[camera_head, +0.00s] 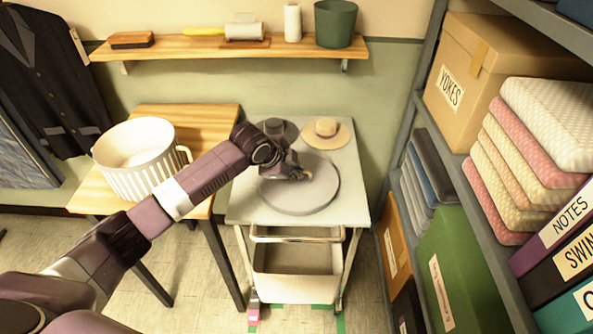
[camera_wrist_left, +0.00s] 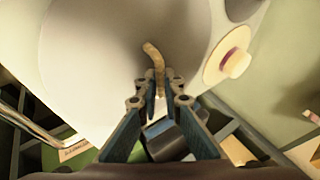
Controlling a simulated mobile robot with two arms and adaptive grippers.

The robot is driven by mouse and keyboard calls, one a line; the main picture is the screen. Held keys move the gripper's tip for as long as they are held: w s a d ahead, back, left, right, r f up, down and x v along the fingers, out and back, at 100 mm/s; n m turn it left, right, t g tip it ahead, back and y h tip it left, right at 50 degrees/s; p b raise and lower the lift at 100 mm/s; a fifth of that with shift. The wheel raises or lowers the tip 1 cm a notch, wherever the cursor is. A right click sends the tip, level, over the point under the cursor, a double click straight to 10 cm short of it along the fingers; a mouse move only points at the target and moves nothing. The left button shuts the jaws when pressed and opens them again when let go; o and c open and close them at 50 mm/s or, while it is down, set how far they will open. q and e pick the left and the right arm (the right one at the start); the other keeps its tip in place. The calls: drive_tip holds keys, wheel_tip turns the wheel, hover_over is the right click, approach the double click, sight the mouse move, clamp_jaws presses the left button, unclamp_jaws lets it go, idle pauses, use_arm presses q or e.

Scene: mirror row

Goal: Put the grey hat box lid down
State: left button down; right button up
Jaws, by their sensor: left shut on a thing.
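The grey hat box lid (camera_head: 316,192) is a round flat disc over the front half of the white trolley top (camera_head: 352,208). It looks roughly level; I cannot tell whether it touches the top or hangs just above it. My left gripper (camera_head: 297,173) is over the lid's middle. In the left wrist view, the fingers (camera_wrist_left: 160,92) are shut on the lid's tan curved handle (camera_wrist_left: 153,54), with the lid's grey surface (camera_wrist_left: 85,50) around it. The gripper hides part of the lid in the head view. My right gripper is not in view.
A dark hat (camera_head: 287,130) and a straw hat (camera_head: 339,134) sit behind the lid on the trolley. A white ribbed basket (camera_head: 140,173) stands on the wooden table (camera_head: 218,116) at left. A loaded shelf rack (camera_head: 412,100) stands close on the right.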

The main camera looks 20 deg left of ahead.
use_arm(q)
drive_tip(key=shift+f, duration=0.2)
drive_tip(key=shift+f, duration=0.15)
drive_tip(key=c, duration=2.1)
unclamp_jaws()
drive_tip(key=shift+s+a+r, duration=0.1)
drive_tip(key=shift+s+r, duration=0.05)
drive_tip(key=shift+r, duration=0.25)
drive_tip(key=v, duration=1.1)
drive_tip(key=shift+r+b, duration=0.2)
drive_tip(key=shift+b, duration=0.25)
drive_tip(key=shift+s, duration=0.1)
